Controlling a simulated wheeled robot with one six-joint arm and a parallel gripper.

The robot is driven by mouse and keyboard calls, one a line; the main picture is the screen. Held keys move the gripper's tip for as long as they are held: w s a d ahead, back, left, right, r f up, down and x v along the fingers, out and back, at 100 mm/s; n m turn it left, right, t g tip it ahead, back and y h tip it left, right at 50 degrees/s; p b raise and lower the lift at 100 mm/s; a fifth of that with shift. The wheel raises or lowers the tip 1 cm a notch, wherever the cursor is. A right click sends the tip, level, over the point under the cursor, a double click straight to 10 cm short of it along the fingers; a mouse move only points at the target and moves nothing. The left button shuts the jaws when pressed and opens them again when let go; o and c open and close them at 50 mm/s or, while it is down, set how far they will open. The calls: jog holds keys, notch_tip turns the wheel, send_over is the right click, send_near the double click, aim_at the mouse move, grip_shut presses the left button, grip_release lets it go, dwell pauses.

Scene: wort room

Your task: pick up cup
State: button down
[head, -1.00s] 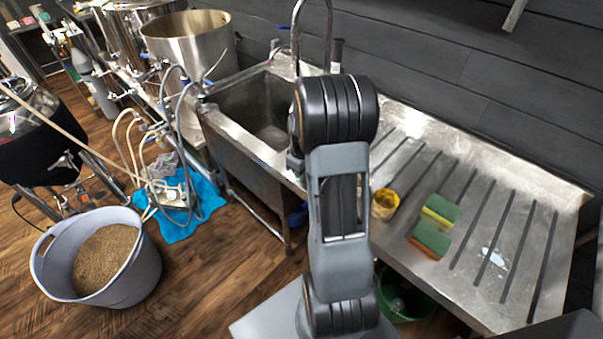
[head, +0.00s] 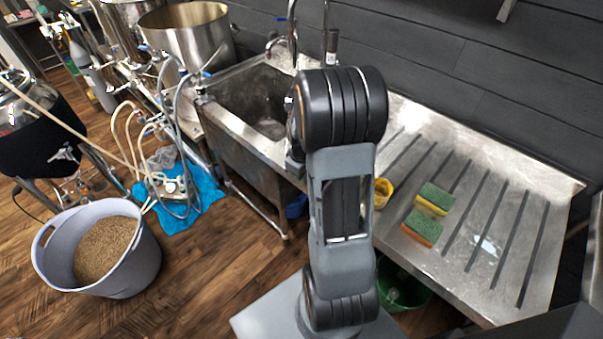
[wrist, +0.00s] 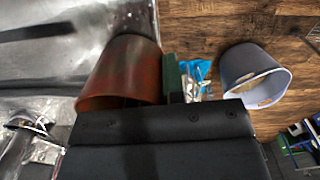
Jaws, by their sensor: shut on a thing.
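A reddish-brown cup (wrist: 122,72) fills the upper left middle of the wrist view, with its open rim toward the camera. My gripper (wrist: 170,80) is shut on this cup. One dark green finger shows along the cup's right side; the other finger is hidden. In the head view my arm hides the gripper and the held cup. A small yellow pot (head: 382,192) stands on the drainboard beside my arm, partly covered by it.
Two green-topped sponges, one with yellow (head: 434,199) and one with orange (head: 422,227), lie on the metal drainboard (head: 505,225). The sink (head: 245,105) is left of my arm. A tub of grain (head: 145,265) stands on the wooden floor; hoses lie on a blue cloth (head: 205,190).

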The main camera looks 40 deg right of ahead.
jog(key=shift+s+a+f, duration=0.15)
jog(key=shift+s+a, duration=0.05)
jog(key=shift+s, duration=0.05)
jog(key=c, duration=1.6)
grip_release()
jog(key=shift+c, duration=0.2)
jog(key=o, duration=0.5)
jog(key=shift+w, duration=0.15)
jog(key=shift+d, duration=0.1)
jog(key=shift+r, duration=0.7)
notch_tip(320, 180, up, 13)
jog(key=shift+f, duration=0.2)
